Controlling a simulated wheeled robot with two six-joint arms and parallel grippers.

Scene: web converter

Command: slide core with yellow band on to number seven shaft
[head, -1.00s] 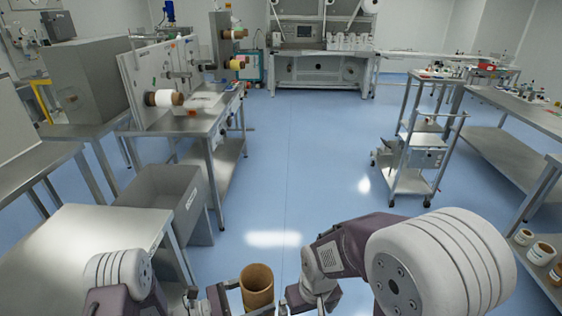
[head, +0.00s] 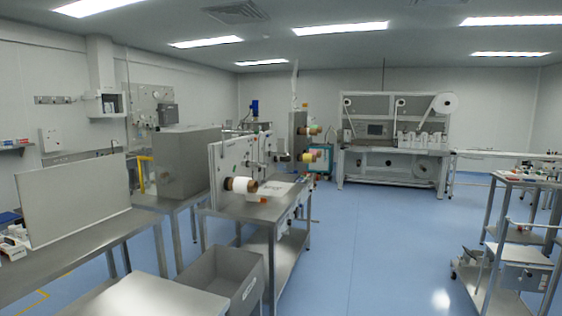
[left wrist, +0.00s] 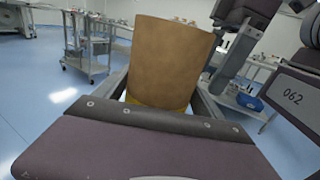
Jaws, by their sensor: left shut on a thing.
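A brown cardboard core (left wrist: 170,58) stands close in front of the camera in the left wrist view. A yellow band (left wrist: 158,101) shows at its lower end. My left gripper (left wrist: 163,88) is shut on the core, with a finger on each side of it. Part of my right arm (left wrist: 243,35) shows at the upper right of that view; its fingers cannot be made out clearly. In the head view neither gripper shows. The upright shaft panel (head: 222,158) carries a white roll on a brown core (head: 240,185). Shaft numbers are too small to read.
A steel table (head: 262,213) stands under the panel, with a grey bin (head: 222,275) before it. A bare steel bench (head: 150,298) is at the lower left. A trolley (head: 500,255) is at the right. The blue floor between is clear.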

